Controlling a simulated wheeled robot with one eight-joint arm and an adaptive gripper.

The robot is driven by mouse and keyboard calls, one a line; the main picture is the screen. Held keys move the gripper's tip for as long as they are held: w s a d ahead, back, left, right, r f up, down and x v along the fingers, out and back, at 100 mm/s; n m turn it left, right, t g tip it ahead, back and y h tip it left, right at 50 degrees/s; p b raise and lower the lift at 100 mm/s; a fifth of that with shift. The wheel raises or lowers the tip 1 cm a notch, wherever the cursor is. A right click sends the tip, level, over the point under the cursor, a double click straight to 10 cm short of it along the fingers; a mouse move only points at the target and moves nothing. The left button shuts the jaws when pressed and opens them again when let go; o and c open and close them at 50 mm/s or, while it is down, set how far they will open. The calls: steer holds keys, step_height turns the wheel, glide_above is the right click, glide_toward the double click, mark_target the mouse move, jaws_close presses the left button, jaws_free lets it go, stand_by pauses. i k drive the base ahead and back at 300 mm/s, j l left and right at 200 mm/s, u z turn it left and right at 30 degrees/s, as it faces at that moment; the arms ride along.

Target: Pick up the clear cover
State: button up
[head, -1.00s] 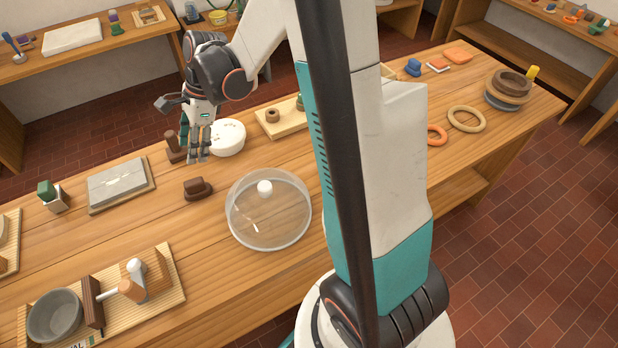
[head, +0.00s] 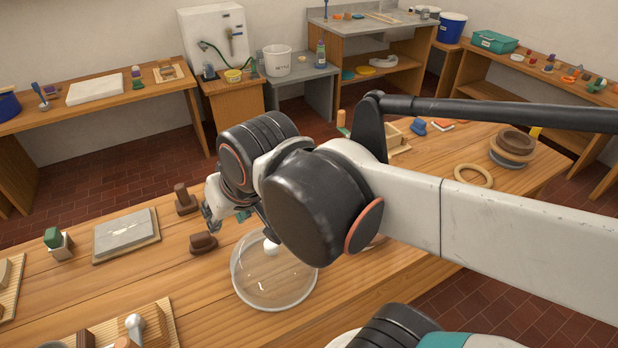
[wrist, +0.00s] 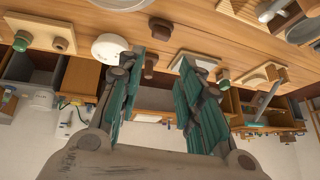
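The clear cover (head: 274,285) is a transparent dome with a white knob on top. It stands on the wooden workbench in the head view, its upper right partly hidden by my arm. In the wrist view a pale curved rim at the top edge (wrist: 122,4) looks like part of it. My gripper (wrist: 159,62) is open and empty, its two fingers well apart. In the head view it is mostly hidden behind my wrist, above the bench and left of and behind the cover, not touching it.
A brown wooden block (head: 203,243) lies just left of the cover, with another brown stamp-like block (head: 185,200) behind it. A grey slab on a board (head: 125,235) is farther left. A tan ring (head: 474,175) lies at right.

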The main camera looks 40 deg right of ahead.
mark_target(265, 276)
steer(key=k+z, duration=0.1)
steer(key=z, duration=1.45)
steer(key=k+j, duration=0.15)
steer(key=j, duration=0.2)
steer(key=k+j+z, duration=0.1)
steer(key=j, duration=0.3)
steer(key=k+j, duration=0.15)
steer(key=j, duration=0.2)
steer(key=k+j+z, duration=0.1)
steer(key=j, duration=0.3)
steer(key=k, duration=0.05)
